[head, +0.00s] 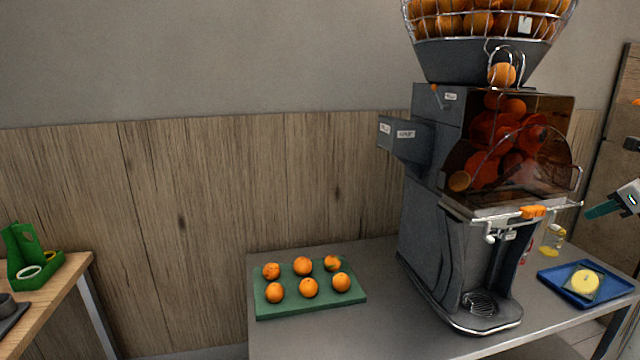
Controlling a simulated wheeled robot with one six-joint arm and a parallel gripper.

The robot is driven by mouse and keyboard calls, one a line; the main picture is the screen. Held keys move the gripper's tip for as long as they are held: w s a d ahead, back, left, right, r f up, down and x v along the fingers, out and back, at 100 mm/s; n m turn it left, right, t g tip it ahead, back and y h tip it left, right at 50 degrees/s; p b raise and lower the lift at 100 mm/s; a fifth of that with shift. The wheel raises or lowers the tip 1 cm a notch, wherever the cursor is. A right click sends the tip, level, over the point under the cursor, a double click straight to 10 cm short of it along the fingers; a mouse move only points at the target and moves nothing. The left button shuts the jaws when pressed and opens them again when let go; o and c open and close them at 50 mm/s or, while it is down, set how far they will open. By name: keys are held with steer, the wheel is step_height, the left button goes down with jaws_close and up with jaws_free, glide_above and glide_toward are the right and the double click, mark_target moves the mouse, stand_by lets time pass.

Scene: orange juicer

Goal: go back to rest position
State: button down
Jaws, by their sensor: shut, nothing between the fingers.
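My gripper (589,215) shows at the right edge of the head view, its teal fingers pointing left and a little down. It is shut with nothing in it. It hangs in the air to the right of the orange juicer (425,220), above and behind a blue tray (620,284) on the grey table. The gripper appears apart from both the juicer and the tray. Most of my arm is outside the picture.
A green tray (262,312) with several oranges lies left of the juicer on the grey table (385,325). A yellow item (585,282) sits on the blue tray. A small bottle (554,236) stands near the gripper. A wooden table (62,290) with a green holder is far left.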

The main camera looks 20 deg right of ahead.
steer(key=s+a+f+n+g, duration=0.1)
steer(key=s+a+n+g, duration=0.1)
steer(key=a+n, duration=0.9)
steer(key=s+a+f+n+g, duration=0.2)
steer(key=a+n, duration=1)
steer(key=a, duration=0.6)
steer(key=s+a+f+n+g, duration=0.2)
steer(key=s+a+n+g, duration=0.1)
steer(key=a+n, duration=0.8)
steer(key=s+a, duration=0.1)
steer(key=a, duration=0.3)
steer(key=shift+s+a+f, duration=0.25)
steer(key=shift+s, duration=0.05)
